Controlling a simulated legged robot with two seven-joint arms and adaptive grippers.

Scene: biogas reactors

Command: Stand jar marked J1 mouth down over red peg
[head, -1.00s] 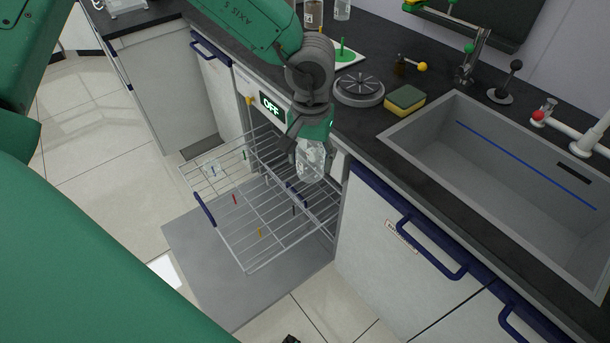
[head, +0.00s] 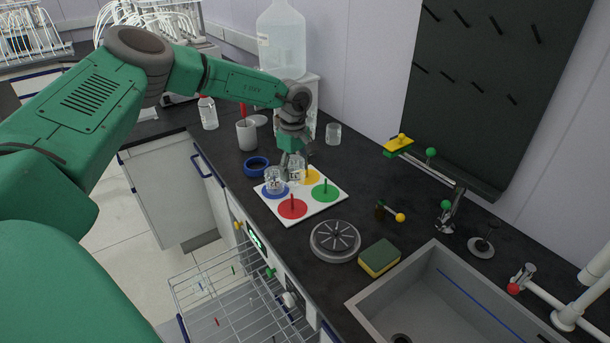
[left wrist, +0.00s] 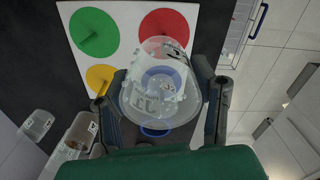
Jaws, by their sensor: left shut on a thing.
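My left gripper (head: 291,157) is shut on a clear jar (head: 296,170) just above the board. The held jar fills the middle of the left wrist view (left wrist: 158,92). The white board (head: 265,208) bears discs with pegs. The red peg (head: 293,205) stands upright and bare at the near corner. Its red disc (left wrist: 168,22) shows beyond the held jar in the left wrist view. My right gripper is not in view.
The green peg (head: 325,186) is bare. A round grey rack (head: 335,240), sponge (head: 379,258) and sink (head: 400,315) are nearer. The washer's wire rack (head: 215,290) is out below.

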